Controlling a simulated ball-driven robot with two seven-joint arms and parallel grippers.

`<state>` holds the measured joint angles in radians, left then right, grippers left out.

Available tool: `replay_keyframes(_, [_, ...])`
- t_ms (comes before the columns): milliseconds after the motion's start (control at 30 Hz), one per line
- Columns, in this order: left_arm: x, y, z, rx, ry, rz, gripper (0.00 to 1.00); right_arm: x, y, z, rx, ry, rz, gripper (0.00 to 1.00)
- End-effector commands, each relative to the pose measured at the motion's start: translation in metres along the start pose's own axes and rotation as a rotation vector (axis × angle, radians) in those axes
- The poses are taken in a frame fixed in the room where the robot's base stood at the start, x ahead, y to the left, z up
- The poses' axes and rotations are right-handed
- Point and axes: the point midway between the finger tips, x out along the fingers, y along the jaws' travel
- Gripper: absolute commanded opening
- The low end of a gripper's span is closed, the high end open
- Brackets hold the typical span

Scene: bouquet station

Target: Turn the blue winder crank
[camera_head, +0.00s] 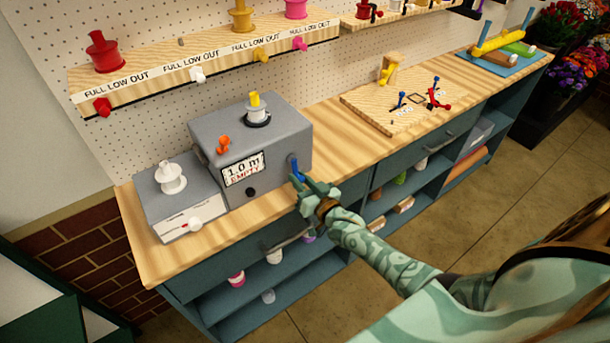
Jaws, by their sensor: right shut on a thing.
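The grey winder box (215,137) stands on the wooden bench, with a yellow-topped spool (256,103) on a dark disc on its top. Its front sign (244,170) reads "1.0 m EMPTY". The blue crank (295,166) sticks out at the box's right side, near the bench's front edge. My right gripper (302,183) is at the crank's lower end and is shut on it; its fingers hide the part they hold. My left gripper is not in view.
A smaller grey box with a white spool (171,178) stands left of the winder. A wooden board (400,104) with small tools lies further right. The bench (330,130) is bare between winder and board. A spool shelf (210,65) hangs above.

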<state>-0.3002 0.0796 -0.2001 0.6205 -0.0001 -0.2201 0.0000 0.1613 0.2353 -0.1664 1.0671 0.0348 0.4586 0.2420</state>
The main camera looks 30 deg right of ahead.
Motion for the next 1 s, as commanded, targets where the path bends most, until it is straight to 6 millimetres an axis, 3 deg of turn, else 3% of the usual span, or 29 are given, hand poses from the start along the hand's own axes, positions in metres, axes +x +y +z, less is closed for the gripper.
replay_keyframes(500, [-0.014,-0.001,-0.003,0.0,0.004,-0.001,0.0,0.001,-0.019,-0.001,0.395,0.004,0.0,0.0])
replay_keyframes(1000, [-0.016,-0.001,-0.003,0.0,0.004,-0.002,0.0,0.001,-0.023,-0.001,0.509,0.005,0.0,0.0])
